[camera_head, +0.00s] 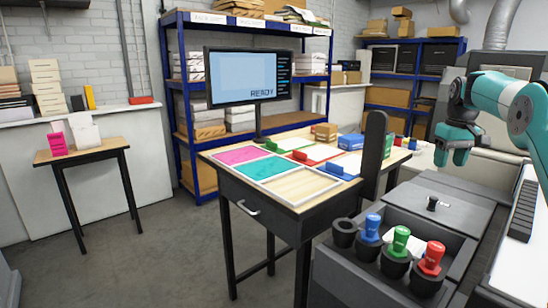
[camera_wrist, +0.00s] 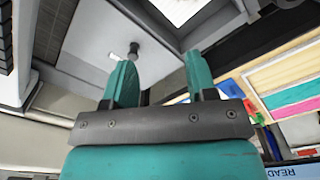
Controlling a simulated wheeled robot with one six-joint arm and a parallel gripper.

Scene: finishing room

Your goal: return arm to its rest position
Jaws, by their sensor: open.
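My arm is teal and reaches in from the right edge of the head view. My gripper (camera_head: 451,157) hangs above the grey machine top (camera_head: 450,208), pointing down. In the wrist view my gripper (camera_wrist: 160,78) has its two teal fingers spread apart, with nothing between them. A small black knob (camera_head: 432,203) stands on the machine top below it; the knob (camera_wrist: 134,48) also shows beyond the left finger in the wrist view.
Blue (camera_head: 371,227), green (camera_head: 400,240) and red (camera_head: 431,258) handled stamps stand in black cups, beside an empty cup (camera_head: 344,232). The wooden table (camera_head: 300,187) carries coloured trays and a monitor (camera_head: 248,77). A dark upright post (camera_head: 374,150) stands left of my gripper.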

